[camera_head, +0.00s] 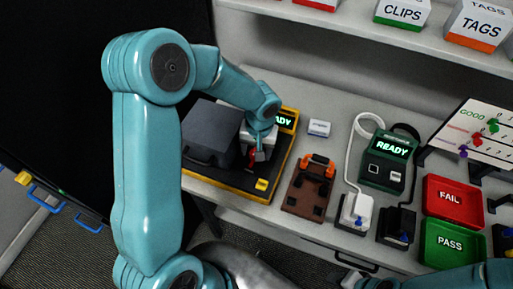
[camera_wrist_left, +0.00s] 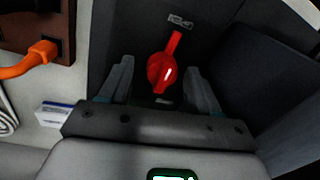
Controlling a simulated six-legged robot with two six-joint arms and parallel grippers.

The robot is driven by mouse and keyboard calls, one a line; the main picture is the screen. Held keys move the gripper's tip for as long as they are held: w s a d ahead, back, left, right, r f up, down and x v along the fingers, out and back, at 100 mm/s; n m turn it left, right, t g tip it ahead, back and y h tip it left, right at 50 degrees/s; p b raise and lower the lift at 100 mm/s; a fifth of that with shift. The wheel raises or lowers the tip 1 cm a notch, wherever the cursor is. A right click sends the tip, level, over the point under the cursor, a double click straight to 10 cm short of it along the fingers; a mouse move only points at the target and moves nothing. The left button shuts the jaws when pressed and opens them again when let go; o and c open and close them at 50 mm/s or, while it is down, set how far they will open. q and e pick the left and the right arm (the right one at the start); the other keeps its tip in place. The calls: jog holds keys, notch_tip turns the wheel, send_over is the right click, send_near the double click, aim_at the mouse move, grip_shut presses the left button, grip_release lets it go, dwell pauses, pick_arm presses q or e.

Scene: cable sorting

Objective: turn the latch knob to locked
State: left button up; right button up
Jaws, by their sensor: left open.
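The red latch knob (camera_wrist_left: 162,70) sits on a dark panel in the left wrist view. Its narrow handle points up and slightly right, towards a small label (camera_wrist_left: 180,21) too blurred to read. A second small label lies below the knob. My left gripper (camera_wrist_left: 160,82) is open, with one finger on each side of the knob and visible gaps between. In the head view the knob (camera_head: 252,158) shows as a red patch beside my left gripper (camera_head: 260,154), on the black and yellow station. My right arm enters at bottom right; its gripper (camera_head: 358,282) is cut off by the edge.
A dark grey box-shaped lid (camera_head: 211,132) stands left of the knob. A brown board (camera_head: 306,198) with an orange connector is to the right. Further right are a green READY tester (camera_head: 388,160), a red FAIL tray (camera_head: 453,222) and a green PASS tray (camera_head: 431,246).

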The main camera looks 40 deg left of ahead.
pick_arm(q)
jog(key=shift+s+a, duration=0.1)
jog(key=c, duration=1)
jog(key=shift+c, duration=0.2)
